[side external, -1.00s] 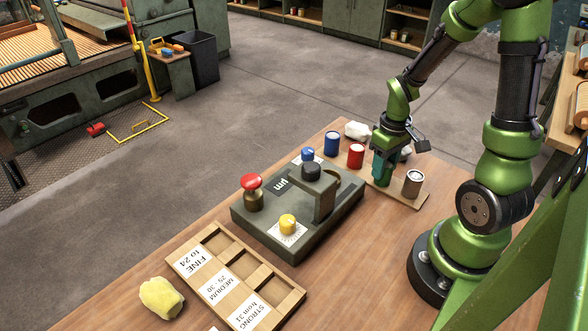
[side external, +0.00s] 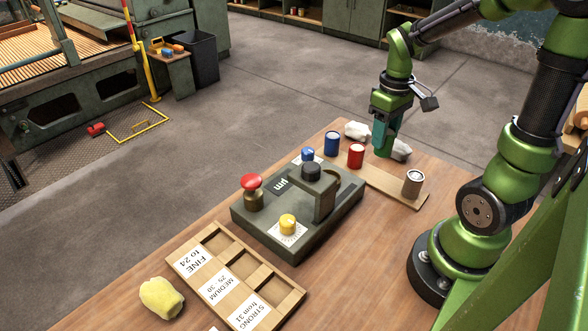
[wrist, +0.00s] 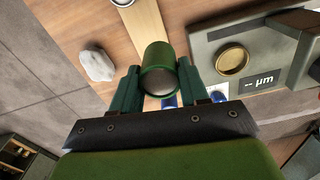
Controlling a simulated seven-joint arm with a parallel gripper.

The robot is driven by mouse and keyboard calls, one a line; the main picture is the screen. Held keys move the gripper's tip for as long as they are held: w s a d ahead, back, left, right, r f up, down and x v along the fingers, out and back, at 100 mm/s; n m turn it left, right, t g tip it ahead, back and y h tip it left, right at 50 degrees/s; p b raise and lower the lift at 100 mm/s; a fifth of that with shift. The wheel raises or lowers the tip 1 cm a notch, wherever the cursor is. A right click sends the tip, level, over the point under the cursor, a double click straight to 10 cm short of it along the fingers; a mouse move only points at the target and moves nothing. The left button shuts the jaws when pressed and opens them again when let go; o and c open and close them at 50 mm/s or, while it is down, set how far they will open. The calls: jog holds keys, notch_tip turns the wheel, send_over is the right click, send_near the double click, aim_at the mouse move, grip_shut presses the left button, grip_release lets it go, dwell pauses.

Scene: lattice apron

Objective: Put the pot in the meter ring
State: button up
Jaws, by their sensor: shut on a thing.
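My gripper (wrist: 156,88) is shut on a green pot (wrist: 158,68), with a finger on each side of it. In the side view my gripper (side external: 384,148) is raised near the far edge of the table, behind the red pot. The meter (side external: 280,232) is a dark grey block with a "µm" label. Its brass ring (wrist: 233,62) shows in the wrist view to the right of the held pot, and looks empty. In the side view the ring is largely hidden behind the meter's upright arm.
A wooden strip (side external: 404,195) bears a blue pot (side external: 331,144), a red pot (side external: 355,156) and a grey-brown pot (side external: 413,184). A red knob (side external: 251,183) and a yellow knob (side external: 288,224) stand up from the meter. A labelled tray (side external: 219,282) and yellow cloth (side external: 161,297) lie in front.

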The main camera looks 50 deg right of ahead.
jog(key=w+a+r+m, duration=0.25)
jog(key=w+a, duration=0.45)
jog(key=a, duration=0.4)
jog(key=shift+n, duration=0.35)
notch_tip(320, 180, down, 8)
jog(key=shift+a+r, duration=0.1)
jog(key=shift+r, duration=0.15)
jog(key=shift+f, duration=0.15)
jog(key=o, duration=1.1)
jog(key=shift+c, duration=0.2)
